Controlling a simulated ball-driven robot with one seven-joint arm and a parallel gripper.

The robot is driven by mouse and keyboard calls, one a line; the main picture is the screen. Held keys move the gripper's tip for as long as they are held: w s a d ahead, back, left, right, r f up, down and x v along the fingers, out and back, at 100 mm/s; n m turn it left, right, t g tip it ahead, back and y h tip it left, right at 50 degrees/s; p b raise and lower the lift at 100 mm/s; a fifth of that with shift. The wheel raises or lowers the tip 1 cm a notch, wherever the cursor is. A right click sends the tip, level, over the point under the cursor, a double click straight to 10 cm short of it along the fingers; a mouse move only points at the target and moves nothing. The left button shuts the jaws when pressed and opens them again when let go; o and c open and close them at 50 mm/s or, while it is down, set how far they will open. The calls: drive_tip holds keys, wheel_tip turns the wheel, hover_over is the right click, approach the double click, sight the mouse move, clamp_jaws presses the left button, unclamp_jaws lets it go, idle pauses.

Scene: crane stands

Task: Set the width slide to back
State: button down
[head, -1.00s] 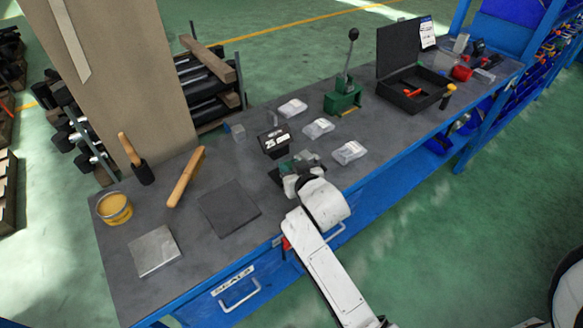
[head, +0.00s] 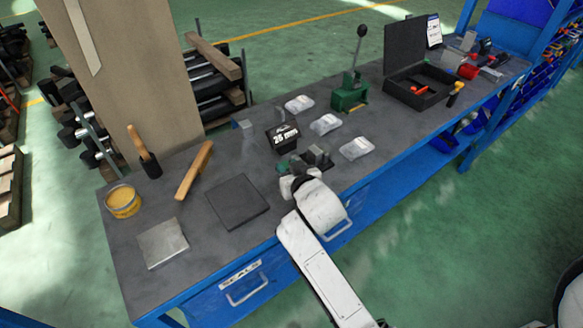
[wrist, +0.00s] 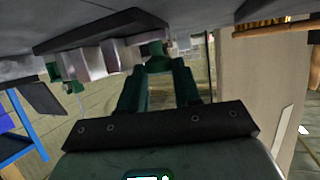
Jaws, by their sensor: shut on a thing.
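A small device with grey blocks (head: 317,155) stands on the bench by its front edge, below a black sign (head: 283,137) reading 25 mm. I take it to hold the width slide, but my wrist partly hides it. My gripper (head: 289,168) is at its left front side, low over the bench. In the wrist view my gripper (wrist: 157,66) has its dark green fingers closed around a small green piece (wrist: 154,50), likely the slide's handle. Grey metal blocks (wrist: 100,62) show left of the fingers there.
A dark square pad (head: 237,202) lies left of my gripper. Small clear bags (head: 356,148) lie right of and behind the device. A green lever stand (head: 350,95) and an open black case (head: 415,90) stand farther right. A wooden handle (head: 195,170) lies at left.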

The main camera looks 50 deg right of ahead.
drive_tip(key=shift+a, duration=0.2)
drive_tip(key=c, duration=1.1)
unclamp_jaws()
drive_tip(key=shift+w+a, duration=0.1)
drive_tip(key=shift+a, duration=0.05)
drive_tip(key=shift+o, duration=0.2)
drive_tip(key=b+v, duration=0.1)
drive_tip(key=v, duration=0.9)
drive_tip(key=shift+s+r, duration=0.15)
drive_tip(key=shift+s, duration=0.25)
drive_tip(key=shift+a, duration=0.1)
